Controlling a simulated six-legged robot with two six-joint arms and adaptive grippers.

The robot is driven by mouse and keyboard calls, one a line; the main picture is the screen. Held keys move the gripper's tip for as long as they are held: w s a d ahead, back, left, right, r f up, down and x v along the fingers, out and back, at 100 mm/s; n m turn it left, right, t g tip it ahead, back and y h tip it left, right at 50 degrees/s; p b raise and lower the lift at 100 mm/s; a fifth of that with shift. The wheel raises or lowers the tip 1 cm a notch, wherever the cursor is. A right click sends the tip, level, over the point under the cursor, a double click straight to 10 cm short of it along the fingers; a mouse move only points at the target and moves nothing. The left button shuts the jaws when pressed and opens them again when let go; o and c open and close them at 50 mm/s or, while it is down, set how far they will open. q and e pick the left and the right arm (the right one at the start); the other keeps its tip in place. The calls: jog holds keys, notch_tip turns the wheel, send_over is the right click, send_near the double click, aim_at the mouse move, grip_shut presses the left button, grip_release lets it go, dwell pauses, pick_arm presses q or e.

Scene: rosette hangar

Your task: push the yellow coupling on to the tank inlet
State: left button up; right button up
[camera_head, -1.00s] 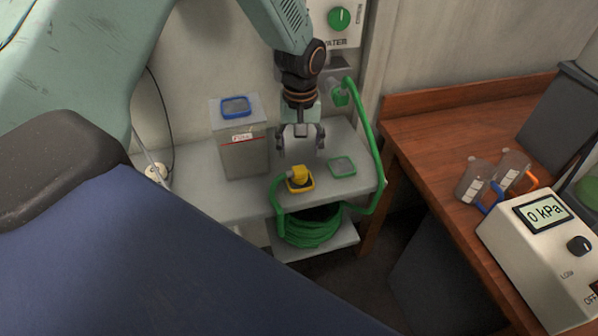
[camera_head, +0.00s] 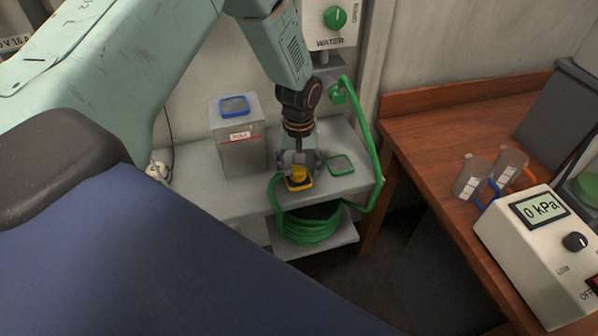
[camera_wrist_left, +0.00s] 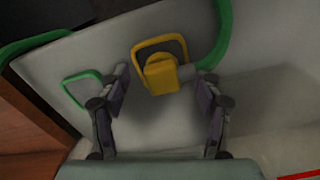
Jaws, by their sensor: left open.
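The yellow coupling (camera_head: 299,173) stands on the grey shelf inside a yellow square outline, with the green hose (camera_head: 275,195) running from it. In the left wrist view the coupling (camera_wrist_left: 160,75) shows between and beyond the fingertips. My left gripper (camera_head: 300,163) points down over the coupling, its fingers open and apart on either side; I cannot tell whether they touch it. The tank (camera_head: 240,155) is a grey box with a red-lined label, left of the gripper. A blue square (camera_head: 234,106) is on its top; I cannot clearly make out the inlet. My right gripper is not in view.
A green square outline (camera_head: 341,165) lies empty on the shelf right of the coupling. The green hose rises to the water panel (camera_head: 333,25) and coils below. The wooden bench (camera_head: 430,140) at right holds two clear jugs and a gauge box (camera_head: 540,230) reading 0 kPa.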

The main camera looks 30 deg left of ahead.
pick_arm(q)
jog(key=shift+a+f, duration=0.3)
jog(key=shift+f, duration=0.15)
jog(key=shift+s+d+r, duration=0.1)
jog(key=shift+d, duration=0.05)
jog(key=shift+d, duration=0.1)
jog(key=shift+c, duration=0.6)
jog(key=shift+a, duration=0.2)
jog(key=c, duration=0.6)
jog(key=shift+d, duration=0.1)
jog(key=c, duration=0.4)
